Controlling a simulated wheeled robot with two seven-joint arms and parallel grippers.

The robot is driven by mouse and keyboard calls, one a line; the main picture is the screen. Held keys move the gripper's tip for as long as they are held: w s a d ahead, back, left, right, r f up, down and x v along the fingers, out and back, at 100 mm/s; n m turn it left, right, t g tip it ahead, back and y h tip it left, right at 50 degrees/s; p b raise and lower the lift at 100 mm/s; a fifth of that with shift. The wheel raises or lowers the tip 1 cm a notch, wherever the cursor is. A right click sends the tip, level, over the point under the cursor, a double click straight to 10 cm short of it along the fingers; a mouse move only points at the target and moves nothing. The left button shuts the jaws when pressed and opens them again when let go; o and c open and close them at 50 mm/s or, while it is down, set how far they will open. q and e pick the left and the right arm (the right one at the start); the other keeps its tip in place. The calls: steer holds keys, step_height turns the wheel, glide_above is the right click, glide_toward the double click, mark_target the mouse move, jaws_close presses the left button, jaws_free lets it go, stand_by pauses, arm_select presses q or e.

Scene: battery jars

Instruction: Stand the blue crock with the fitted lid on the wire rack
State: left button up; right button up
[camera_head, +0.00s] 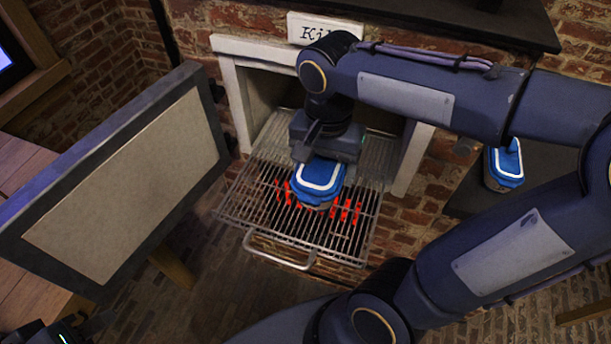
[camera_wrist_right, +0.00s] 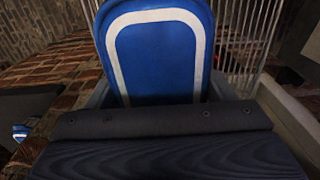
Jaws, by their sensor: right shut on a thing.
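A blue crock (camera_head: 319,178) with a blue lid banded in white is at my right gripper (camera_head: 322,158), over the wire rack (camera_head: 237,205). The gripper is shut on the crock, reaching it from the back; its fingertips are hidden. The crock looks upright. I cannot tell whether its base touches the rack. In the right wrist view the blue lid (camera_wrist_right: 158,50) fills the upper middle, close to the gripper. My left gripper (camera_head: 45,335) shows only as a dark piece in the bottom left corner; its jaws cannot be made out.
The rack juts from the white-framed kiln opening (camera_head: 232,95), with glowing red bars (camera_head: 347,211) below and a handle (camera_head: 279,252) in front. The open kiln door (camera_head: 130,190) stands left. Another blue-topped crock (camera_head: 504,168) stands on a dark surface at right. Rack space is free around the held crock.

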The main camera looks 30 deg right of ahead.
steer(key=w+f, duration=0.2)
steer(key=w+a+f, duration=0.1)
steer(key=w+f, duration=0.1)
steer(key=f, duration=0.1)
steer(key=shift+w+a+f, duration=0.1)
steer(key=shift+w+f, duration=0.3)
steer(key=shift+f, duration=1.5)
steer(key=shift+f+b, duration=0.15)
steer(key=shift+b, duration=0.15)
steer(key=o, duration=1.4)
steer(key=shift+f, duration=0.1)
steer(key=shift+o, duration=0.2)
